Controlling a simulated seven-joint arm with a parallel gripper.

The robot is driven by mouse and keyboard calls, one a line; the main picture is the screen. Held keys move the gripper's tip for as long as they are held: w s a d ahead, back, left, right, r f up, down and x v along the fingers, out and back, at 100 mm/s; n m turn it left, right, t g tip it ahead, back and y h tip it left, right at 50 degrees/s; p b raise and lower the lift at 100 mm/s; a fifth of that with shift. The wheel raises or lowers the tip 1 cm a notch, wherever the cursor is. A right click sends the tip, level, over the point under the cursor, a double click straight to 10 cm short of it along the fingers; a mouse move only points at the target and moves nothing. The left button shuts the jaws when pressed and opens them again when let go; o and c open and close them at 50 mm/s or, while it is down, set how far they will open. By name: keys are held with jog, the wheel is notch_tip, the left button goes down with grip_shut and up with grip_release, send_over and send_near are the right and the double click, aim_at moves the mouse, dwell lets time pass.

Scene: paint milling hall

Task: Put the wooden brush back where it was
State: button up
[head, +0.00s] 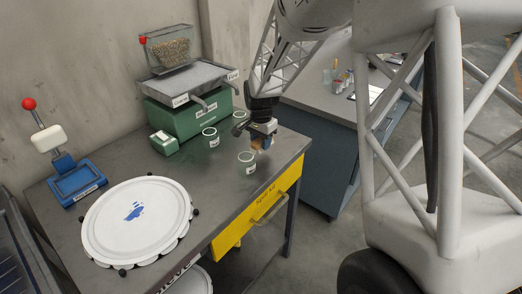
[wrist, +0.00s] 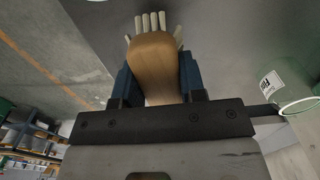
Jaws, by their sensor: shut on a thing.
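My gripper (head: 262,133) is above the right end of the grey workbench (head: 215,170), close to its edge. In the wrist view its two dark blue fingers (wrist: 153,75) are shut on the wooden brush (wrist: 154,50), one on each side. The brush has a smooth, light-brown wooden body and several pale bristle tufts pointing away from the gripper. In the head view only a small brown part of the brush (head: 257,145) shows below the fingers, just above and beside a green cup (head: 247,164). I cannot tell whether they touch.
A white round lid (head: 138,220) and a blue lever stand (head: 75,183) are at left. A yellow drawer (head: 258,211) is in front. Another bench (head: 330,104) stands behind right.

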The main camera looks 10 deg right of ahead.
aim_at(261, 156)
jog(key=shift+f, duration=0.1)
jog(key=shift+f, duration=1.8)
jog(key=shift+f, duration=0.1)
jog(key=o, duration=1)
jog(key=shift+c, duration=0.2)
notch_tip(261, 156, up, 12)
jog(key=shift+r, duration=0.1)
